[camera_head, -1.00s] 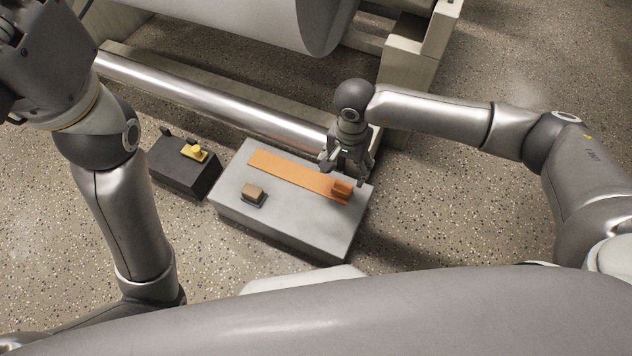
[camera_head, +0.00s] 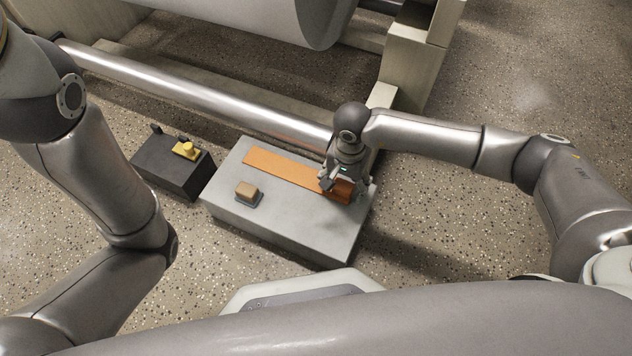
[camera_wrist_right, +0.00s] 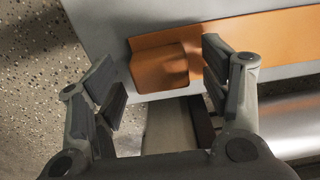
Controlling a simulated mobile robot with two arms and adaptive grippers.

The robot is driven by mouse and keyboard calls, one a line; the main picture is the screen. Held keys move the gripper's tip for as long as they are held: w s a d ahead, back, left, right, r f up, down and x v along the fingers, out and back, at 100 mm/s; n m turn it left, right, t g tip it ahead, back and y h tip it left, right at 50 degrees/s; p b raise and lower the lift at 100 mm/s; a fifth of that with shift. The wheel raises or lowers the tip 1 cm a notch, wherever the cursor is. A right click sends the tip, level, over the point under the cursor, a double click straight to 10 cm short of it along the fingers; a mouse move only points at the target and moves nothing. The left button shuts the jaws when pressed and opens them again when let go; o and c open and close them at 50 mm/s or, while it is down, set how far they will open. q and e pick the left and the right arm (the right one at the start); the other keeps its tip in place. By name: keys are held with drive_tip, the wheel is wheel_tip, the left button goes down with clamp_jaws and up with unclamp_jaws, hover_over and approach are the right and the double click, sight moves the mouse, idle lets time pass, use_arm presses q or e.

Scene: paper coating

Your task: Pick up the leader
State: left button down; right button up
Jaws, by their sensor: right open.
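The leader is a long flat orange strip (camera_head: 278,167) with a raised orange block at its right end, lying on a light grey box-like table (camera_head: 287,222). My right gripper (camera_head: 345,187) is over that end and partly hides the block in the head view. In the right wrist view the raised block (camera_wrist_right: 165,66) shows between the fingers of my open right gripper (camera_wrist_right: 160,78). The right-hand finger overlaps the strip beside the block. I cannot tell whether either finger touches it. My left gripper is outside the head view; only its arm shows.
A small tan block on a dark base (camera_head: 248,193) sits on the table, left of the strip's block. A dark box (camera_head: 172,172) with a yellow piece (camera_head: 187,149) stands to the left. A long metal roller (camera_head: 205,98) runs behind. Speckled floor is clear at right.

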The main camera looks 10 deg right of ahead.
drive_tip(key=shift+f, duration=0.5)
drive_tip(key=shift+c, duration=0.4)
drive_tip(key=c, duration=1)
drive_tip(key=shift+c, duration=0.3)
drive_tip(key=shift+r, duration=0.15)
